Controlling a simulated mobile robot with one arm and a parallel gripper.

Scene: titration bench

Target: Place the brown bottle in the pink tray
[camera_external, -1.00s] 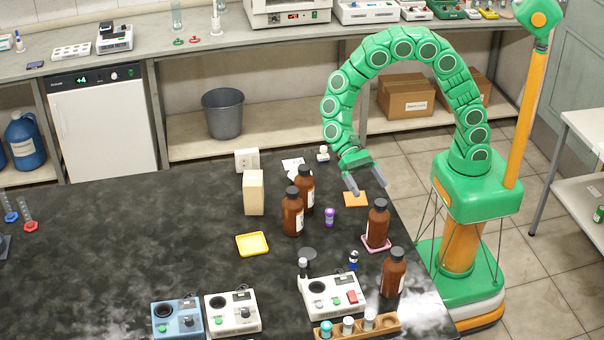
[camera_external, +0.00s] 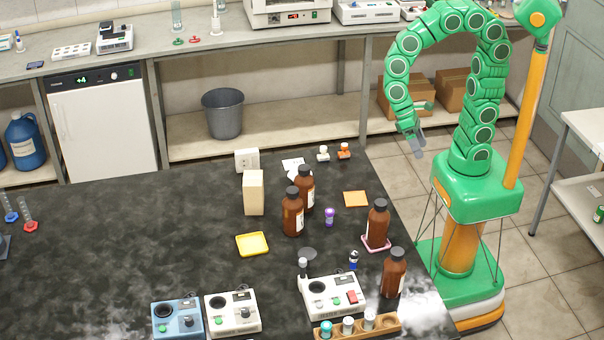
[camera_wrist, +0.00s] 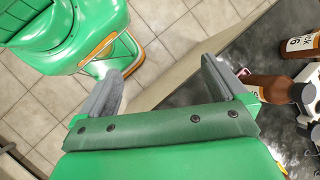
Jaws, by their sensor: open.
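A brown bottle (camera_external: 377,224) with a dark cap stands upright on the pink tray (camera_external: 364,241) near the right edge of the black bench. Other brown bottles stand on the bench: two side by side at the middle (camera_external: 293,212) (camera_external: 304,188) and one at the front right (camera_external: 394,273). My gripper (camera_external: 415,147) is raised beyond the bench's right edge, apart from all bottles. In the wrist view my gripper (camera_wrist: 160,85) has its fingers wide apart with only floor and bench edge between them. Two brown bottles (camera_wrist: 270,88) (camera_wrist: 299,52) show at the right there, partly cut off or covered.
A yellow tray (camera_external: 252,244), an orange mat (camera_external: 355,199), a purple-capped vial (camera_external: 329,217) and a beige block (camera_external: 254,193) are on the bench. White devices (camera_external: 333,297) and a wooden vial rack (camera_external: 357,327) line the front. The bench's left middle is clear.

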